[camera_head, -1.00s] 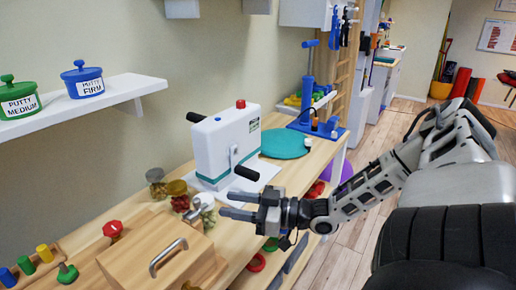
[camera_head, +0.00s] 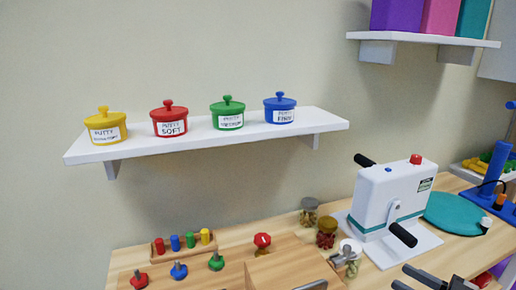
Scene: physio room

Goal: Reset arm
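My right gripper (camera_head: 400,276) shows at the bottom right edge, cut off by the frame. Its two grey fingers are apart, with nothing seen between them. It is in front of the white hand-crank machine (camera_head: 388,197), which has black handles and a red knob. The rest of my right arm is out of view. My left gripper is not in view.
A wall shelf (camera_head: 330,124) holds yellow, red, green and blue putty pots. Below, the wooden table (camera_head: 125,262) carries a peg block (camera_head: 160,252), small knobs, a wooden box (camera_head: 290,270) and jars (camera_head: 309,212). A teal disc (camera_head: 455,213) lies at right.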

